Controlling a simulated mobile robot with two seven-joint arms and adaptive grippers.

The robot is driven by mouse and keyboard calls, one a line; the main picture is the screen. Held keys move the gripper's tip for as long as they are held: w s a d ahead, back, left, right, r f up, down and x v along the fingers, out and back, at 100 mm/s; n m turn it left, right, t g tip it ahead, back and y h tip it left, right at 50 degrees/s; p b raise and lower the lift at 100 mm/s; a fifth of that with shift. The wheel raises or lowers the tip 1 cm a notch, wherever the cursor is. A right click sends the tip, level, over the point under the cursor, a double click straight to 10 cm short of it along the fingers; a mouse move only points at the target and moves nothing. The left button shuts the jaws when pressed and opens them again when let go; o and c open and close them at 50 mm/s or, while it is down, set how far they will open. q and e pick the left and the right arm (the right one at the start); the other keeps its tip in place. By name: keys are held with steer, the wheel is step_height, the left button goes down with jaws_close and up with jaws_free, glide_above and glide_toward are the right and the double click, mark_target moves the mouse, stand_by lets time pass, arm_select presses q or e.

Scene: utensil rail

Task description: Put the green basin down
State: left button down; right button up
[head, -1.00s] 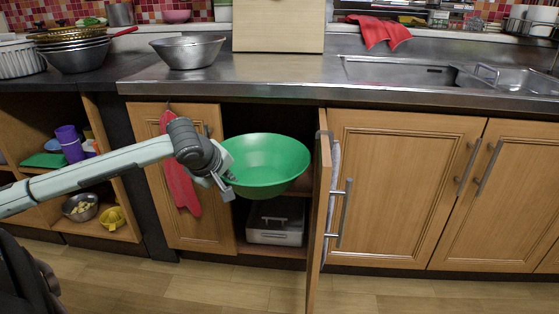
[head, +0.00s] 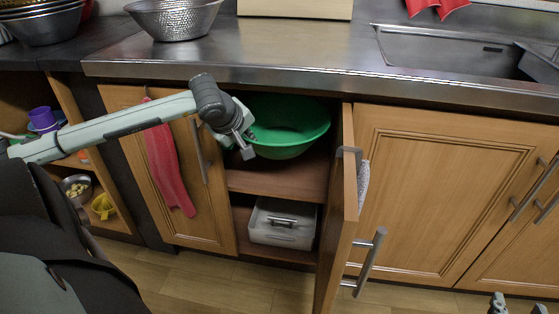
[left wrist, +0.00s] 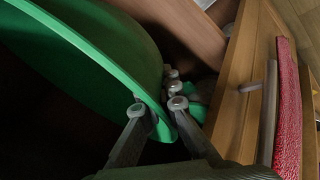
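The green basin (head: 290,122) is in the open cupboard under the counter, upright, above the middle shelf (head: 290,178). I cannot tell whether its bottom touches the shelf. My left gripper (head: 246,143) is at the basin's left front rim. In the left wrist view the fingers (left wrist: 160,108) lie on either side of the rim of the basin (left wrist: 110,62), closed on it. My right gripper (head: 518,304) shows only its fingertips at the bottom right edge, spread apart and empty, far from the basin.
The open cupboard door (head: 340,215) stands just right of the basin. A closed door with a red towel (head: 168,165) is on the left. A white box (head: 282,225) sits on the lower shelf. The counter edge (head: 300,85) runs above the opening.

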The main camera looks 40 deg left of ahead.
arm_select(q)
steer(key=w+f, duration=0.1)
steer(key=f, duration=0.3)
steer(key=w+a+f+b, duration=0.1)
steer(key=f, duration=0.3)
steer(key=w+f, duration=0.1)
steer(key=f, duration=0.3)
steer(key=shift+w+a+f+b, duration=0.2)
steer(key=shift+w+f+b, duration=0.05)
steer(key=shift+f+b, duration=0.15)
steer(key=w, duration=0.1)
steer(key=w+a, duration=0.1)
steer(key=w, duration=0.2)
steer(key=shift+a+f, duration=0.25)
steer(key=shift+f, duration=0.1)
steer(key=shift+s+f, duration=0.1)
steer(key=shift+f, duration=0.2)
arm_select(e)
steer(key=a+r+t+y, duration=0.3)
steer(key=a+r+t, duration=0.1)
steer(key=r, duration=0.6)
steer(key=shift+s+a+r+t, duration=0.25)
steer(key=shift+s+a+t, duration=0.1)
steer(key=shift+t, duration=0.25)
